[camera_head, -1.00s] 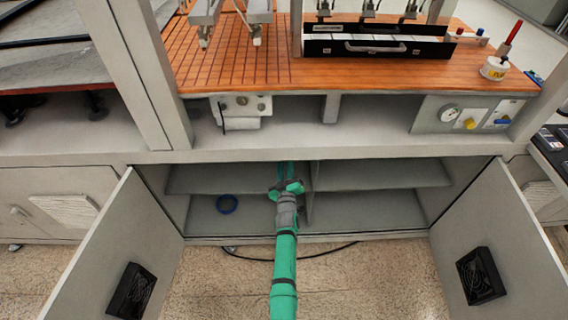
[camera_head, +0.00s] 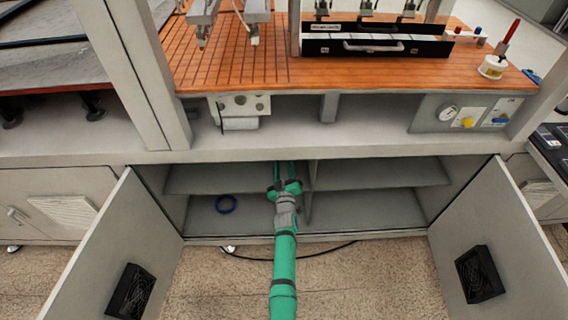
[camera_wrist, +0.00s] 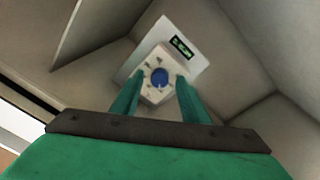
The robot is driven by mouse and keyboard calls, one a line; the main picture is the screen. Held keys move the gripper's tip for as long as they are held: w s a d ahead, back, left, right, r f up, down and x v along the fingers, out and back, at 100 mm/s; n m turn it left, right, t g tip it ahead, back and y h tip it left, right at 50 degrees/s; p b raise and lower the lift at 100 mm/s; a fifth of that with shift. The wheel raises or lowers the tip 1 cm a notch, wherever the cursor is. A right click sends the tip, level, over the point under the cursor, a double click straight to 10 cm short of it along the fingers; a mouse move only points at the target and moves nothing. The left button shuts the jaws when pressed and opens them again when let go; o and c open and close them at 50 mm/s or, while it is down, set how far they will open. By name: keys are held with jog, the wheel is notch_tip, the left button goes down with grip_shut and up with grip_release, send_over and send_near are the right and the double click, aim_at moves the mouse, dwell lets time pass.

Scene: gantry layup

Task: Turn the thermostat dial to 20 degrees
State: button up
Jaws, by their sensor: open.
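The thermostat shows in the wrist view as a pale plate (camera_wrist: 192,62) with a small dark display (camera_wrist: 182,46) with green marks. Its round blue dial (camera_wrist: 159,77) sits on a whitish block with small marks around it. My gripper (camera_wrist: 158,80) is open, with one green finger on each side of the dial in the picture. I cannot tell whether the fingers touch it or how far off it is. The display is too small to read. In the head view my gripper (camera_head: 284,170) reaches into the open cabinet, and the thermostat is hidden there.
The cabinet's left door (camera_head: 112,250) and right door (camera_head: 495,235) stand open beside my arm. A middle shelf (camera_head: 378,174) and a divider bound the space. Grey walls surround the thermostat in the wrist view.

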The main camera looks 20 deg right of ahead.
jog(key=v, duration=1)
jog(key=shift+s, duration=0.35)
jog(key=shift+a, duration=0.15)
